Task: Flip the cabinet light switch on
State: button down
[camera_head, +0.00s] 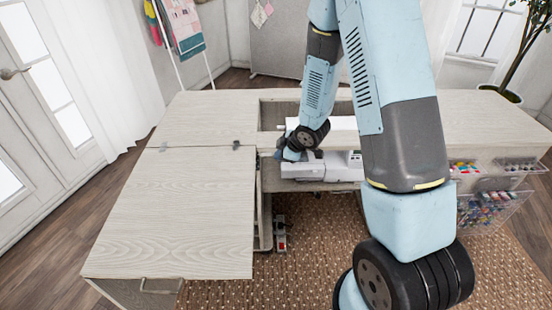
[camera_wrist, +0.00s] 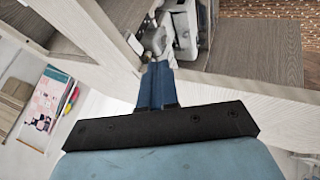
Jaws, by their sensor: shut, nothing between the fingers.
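The sewing cabinet (camera_head: 190,120) has a pale wood top with an open well in the middle. A white sewing machine (camera_head: 335,165) sits in the well, and part of it shows in the wrist view (camera_wrist: 182,30). My gripper (camera_head: 287,153) reaches down at the left end of the well, partly hidden by my arm. In the wrist view its blue fingers (camera_wrist: 158,68) are together and empty, at the edge of a wood panel. A small white piece (camera_wrist: 135,45) lies just beyond the fingertips. I cannot tell whether it is the light switch; no switch shows clearly.
A fold-out leaf (camera_head: 180,215) extends toward me on the left. Clear bins of sewing supplies (camera_head: 488,200) hang at the right. A red and grey object (camera_head: 281,235) is below the well, above a brown rug (camera_head: 315,245). The left cabinet top is clear.

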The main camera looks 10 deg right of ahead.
jog(key=shift+s+d+r, duration=0.2)
jog(key=shift+s+r, duration=0.15)
jog(key=shift+r, duration=0.15)
jog(key=s+d+r+m+h, duration=0.2)
jog(key=d+r+m, duration=0.15)
jog(key=r, duration=0.35)
jog(key=s+d+r+m+t+h, duration=0.15)
jog(key=d+r, duration=0.25)
jog(key=r, duration=0.4)
jog(key=s+d+r+m+h, duration=0.1)
jog(key=d+r+m, duration=0.2)
jog(key=r, duration=0.4)
jog(key=s+r+m, duration=0.2)
jog(key=s+r, duration=0.2)
jog(key=s, duration=0.4)
jog(key=s+d+r+m+g, duration=0.1)
jog(key=s+r+m, duration=0.2)
jog(key=s+r, duration=0.2)
jog(key=s+r+m+g, duration=0.1)
jog(key=s+r+m, duration=0.2)
jog(key=s, duration=0.7)
jog(key=shift+s+d+r, duration=0.35)
jog(key=shift+s+r, duration=0.05)
jog(key=shift+r, duration=0.35)
